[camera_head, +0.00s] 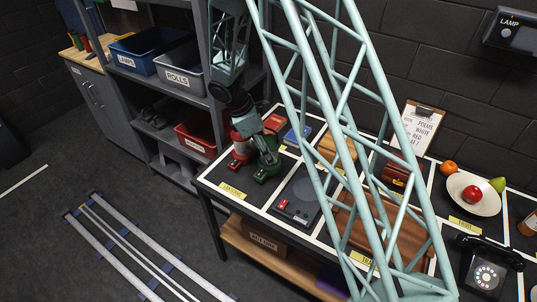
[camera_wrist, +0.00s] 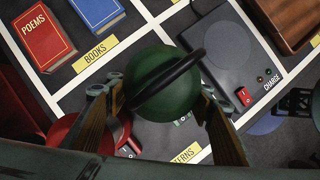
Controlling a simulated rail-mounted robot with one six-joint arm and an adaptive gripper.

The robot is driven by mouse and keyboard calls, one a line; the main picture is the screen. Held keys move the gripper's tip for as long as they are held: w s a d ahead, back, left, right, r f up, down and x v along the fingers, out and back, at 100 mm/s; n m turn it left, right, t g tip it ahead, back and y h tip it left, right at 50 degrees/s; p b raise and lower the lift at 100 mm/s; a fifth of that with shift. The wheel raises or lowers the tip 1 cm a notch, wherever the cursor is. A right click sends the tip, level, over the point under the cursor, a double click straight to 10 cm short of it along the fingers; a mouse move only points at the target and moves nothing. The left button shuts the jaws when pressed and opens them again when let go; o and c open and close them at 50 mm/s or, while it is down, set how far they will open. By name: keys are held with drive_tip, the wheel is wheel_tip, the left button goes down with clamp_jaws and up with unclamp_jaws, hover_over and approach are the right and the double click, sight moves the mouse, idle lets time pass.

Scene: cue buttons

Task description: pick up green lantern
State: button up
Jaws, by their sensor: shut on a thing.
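The green lantern (camera_head: 267,169) is in the lantern section at the near left of the table, partly hidden by my gripper (camera_head: 262,143). In the wrist view my gripper (camera_wrist: 160,102) has its two fingers on either side of the green lantern (camera_wrist: 160,82), shut on it. The lantern's round green top and dark handle fill the middle of that view. It looks upright; I cannot tell whether its base touches the table. A red lantern (camera_head: 240,150) stands close on its left, and also shows in the wrist view (camera_wrist: 62,132), partly behind a finger.
A charger pad (camera_head: 297,196) lies right of the lanterns. Red and blue books (camera_wrist: 98,10) lie behind them. A plate of fruit (camera_head: 473,194) and a black telephone (camera_head: 488,268) are at the right. Shelves with bins (camera_head: 180,70) stand at the left.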

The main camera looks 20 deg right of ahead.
drive_tip(key=shift+r, duration=0.6)
drive_tip(key=s+a+r, duration=0.2)
drive_tip(key=s+a, duration=0.8)
drive_tip(key=a, duration=0.2)
drive_tip(key=shift+s+a, duration=0.15)
drive_tip(key=shift+r, duration=0.1)
